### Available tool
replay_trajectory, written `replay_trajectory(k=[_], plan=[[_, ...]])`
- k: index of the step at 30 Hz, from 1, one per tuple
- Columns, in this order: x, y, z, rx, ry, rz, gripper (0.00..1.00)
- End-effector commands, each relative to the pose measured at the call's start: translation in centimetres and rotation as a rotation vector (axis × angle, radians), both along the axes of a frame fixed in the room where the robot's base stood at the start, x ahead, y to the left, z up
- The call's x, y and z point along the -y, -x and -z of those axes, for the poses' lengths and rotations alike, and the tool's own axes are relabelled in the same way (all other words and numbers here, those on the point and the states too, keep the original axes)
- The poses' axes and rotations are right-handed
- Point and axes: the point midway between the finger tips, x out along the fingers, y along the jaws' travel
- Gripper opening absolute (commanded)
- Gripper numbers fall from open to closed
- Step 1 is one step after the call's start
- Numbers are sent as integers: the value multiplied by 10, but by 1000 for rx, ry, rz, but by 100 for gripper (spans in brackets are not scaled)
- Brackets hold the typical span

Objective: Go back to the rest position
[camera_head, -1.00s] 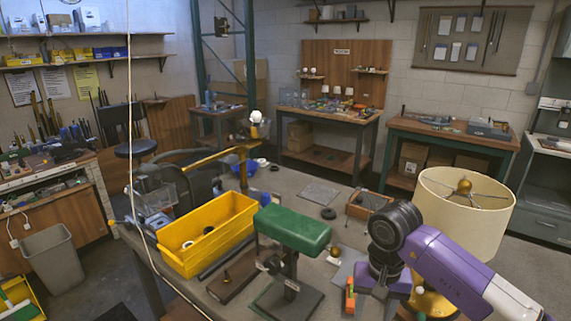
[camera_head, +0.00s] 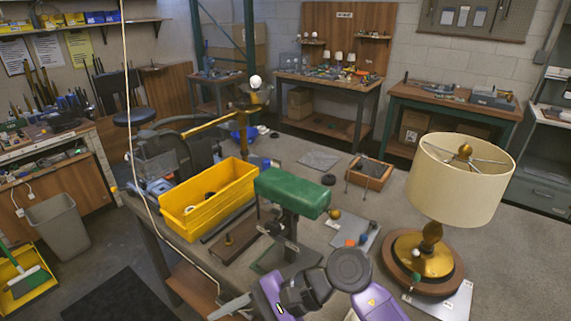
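My purple and dark grey arm reaches in at the bottom centre of the head view. My gripper (camera_head: 236,306) is at its left end, low in the picture, in front of the workbench's near edge. It is small and partly cut off, so I cannot tell whether it is open or shut. No held object shows. A table lamp stands upright at the right, with a cream shade (camera_head: 461,180) over a brass stem and a round wooden base (camera_head: 452,280). My gripper is well left of the lamp and apart from it.
A green padded stand (camera_head: 292,190) and a yellow bin (camera_head: 210,197) stand on the grey workbench (camera_head: 318,238). A small wooden box (camera_head: 370,172) and a grey plate with small parts (camera_head: 355,236) lie farther right. Clear bench surface surrounds the lamp's right side.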

Motion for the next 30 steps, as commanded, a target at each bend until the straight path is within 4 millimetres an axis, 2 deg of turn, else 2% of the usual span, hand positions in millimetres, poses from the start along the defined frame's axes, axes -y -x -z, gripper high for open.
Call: replay_trajectory(k=[1, 4, 7, 11, 15, 20, 26, 30], plan=[[-20, 18, -15, -87, -107, 31, 48], [-46, 42, -49, -273, -300, 99, 48], [-57, 61, -82, -475, -479, 156, 48], [-54, 78, -120, -759, -695, 220, 48], [-32, 87, -148, -1080, -909, 269, 48], [9, 94, -159, -1459, -1130, 303, 48], [73, 105, -145, -1931, -1385, 304, 48], [121, 120, -119, -2250, -1555, 279, 48]])
